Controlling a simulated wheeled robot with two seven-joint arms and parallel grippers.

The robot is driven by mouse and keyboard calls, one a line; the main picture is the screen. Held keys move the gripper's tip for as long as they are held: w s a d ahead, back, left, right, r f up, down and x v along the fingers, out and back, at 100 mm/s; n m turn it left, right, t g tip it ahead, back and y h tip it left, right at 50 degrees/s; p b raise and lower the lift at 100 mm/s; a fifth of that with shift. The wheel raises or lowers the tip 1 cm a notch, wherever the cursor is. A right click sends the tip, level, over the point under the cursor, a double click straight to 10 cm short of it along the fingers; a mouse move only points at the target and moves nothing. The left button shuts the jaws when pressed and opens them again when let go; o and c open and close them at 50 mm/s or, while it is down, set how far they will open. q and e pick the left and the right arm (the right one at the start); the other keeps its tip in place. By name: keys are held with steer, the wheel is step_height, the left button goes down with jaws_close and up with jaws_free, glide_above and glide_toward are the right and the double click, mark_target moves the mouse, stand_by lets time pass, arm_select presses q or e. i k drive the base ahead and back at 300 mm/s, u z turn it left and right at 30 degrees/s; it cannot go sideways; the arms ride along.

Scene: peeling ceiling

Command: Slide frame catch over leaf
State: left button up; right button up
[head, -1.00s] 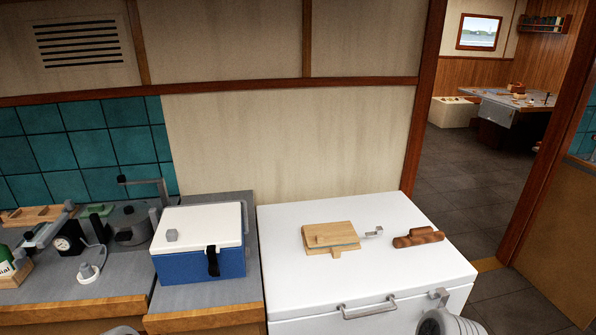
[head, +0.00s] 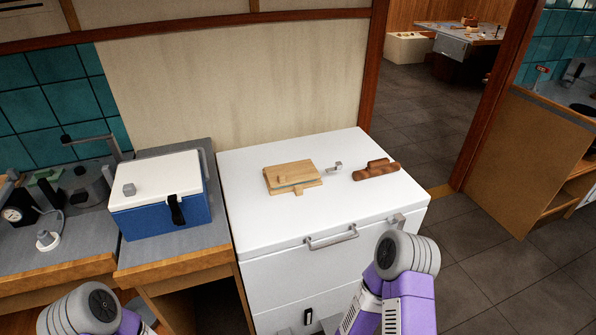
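A light wooden frame (head: 292,175) lies flat on top of the white chest (head: 250,215). A thin blue-grey edge shows along its front, and a small wooden tab sticks out toward me. Which part is the leaf cannot be told at this size. A small grey metal piece (head: 334,167) lies just right of the frame; whether it is the catch is unclear. My left and right arms show at the bottom left and bottom right, in front of the counter and chest. Neither gripper's fingers are in view.
A dark brown wooden piece (head: 376,169) lies at the right of the chest top. A blue and white cooler (head: 160,195) stands on the counter to the left. The chest's front has a metal handle (head: 331,237). The front of the chest top is clear.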

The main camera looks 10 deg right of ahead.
mark_target(338, 166)
steer(key=z, duration=0.7)
steer(key=k, duration=0.95)
steer(key=z, duration=2.8)
steer(key=i, duration=0.1)
steer(key=u, duration=1.9)
steer(key=i, duration=1.25)
steer(key=u, duration=1.1)
